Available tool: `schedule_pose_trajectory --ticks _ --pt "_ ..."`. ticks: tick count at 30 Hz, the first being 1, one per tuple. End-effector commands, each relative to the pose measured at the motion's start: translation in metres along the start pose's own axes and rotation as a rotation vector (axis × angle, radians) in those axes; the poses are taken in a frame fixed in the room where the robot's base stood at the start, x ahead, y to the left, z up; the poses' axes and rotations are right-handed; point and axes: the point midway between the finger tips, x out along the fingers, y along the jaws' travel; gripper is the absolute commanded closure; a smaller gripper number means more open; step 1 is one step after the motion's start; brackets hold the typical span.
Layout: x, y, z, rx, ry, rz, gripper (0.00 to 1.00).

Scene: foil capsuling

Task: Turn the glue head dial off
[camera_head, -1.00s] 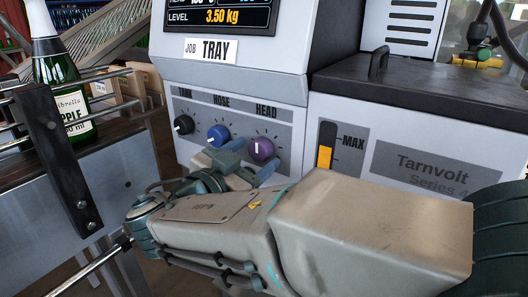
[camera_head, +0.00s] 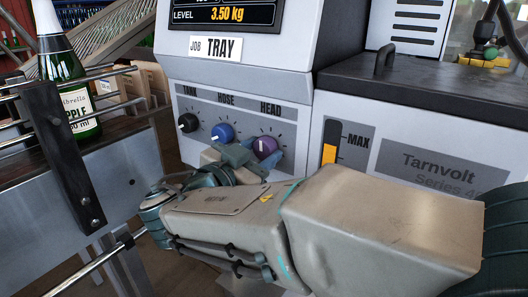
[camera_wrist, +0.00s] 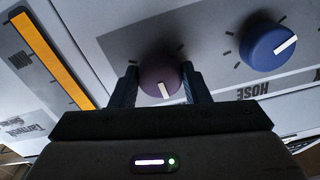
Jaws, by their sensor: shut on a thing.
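The purple HEAD dial (camera_head: 268,146) is the rightmost of three dials on the grey machine panel. Its white pointer mark points roughly up in the head view. In the wrist view, which shows the panel upside down, the HEAD dial (camera_wrist: 158,78) has its white mark towards the bottom. My gripper (camera_head: 253,156) is at the panel, with one finger on each side of the HEAD dial, shut on it. In the wrist view my gripper (camera_wrist: 159,84) covers the dial's lower edge. The gripper partly hides the dial's lower left in the head view.
The blue HOSE dial (camera_head: 223,133) sits close beside the gripper, and the black TANK dial (camera_head: 188,123) is further left. An orange level gauge (camera_head: 330,153) is to the right. A green bottle (camera_head: 80,115) stands behind a rail (camera_head: 70,165) at the left.

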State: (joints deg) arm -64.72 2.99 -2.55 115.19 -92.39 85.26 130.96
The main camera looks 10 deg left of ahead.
Motion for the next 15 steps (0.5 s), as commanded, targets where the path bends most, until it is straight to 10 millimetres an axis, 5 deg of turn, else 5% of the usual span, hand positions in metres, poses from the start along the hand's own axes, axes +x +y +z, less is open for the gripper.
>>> schedule_pose_trajectory --ticks 15 --pt "0.0002 0.0012 0.0019 -0.388 0.001 0.0 0.81"
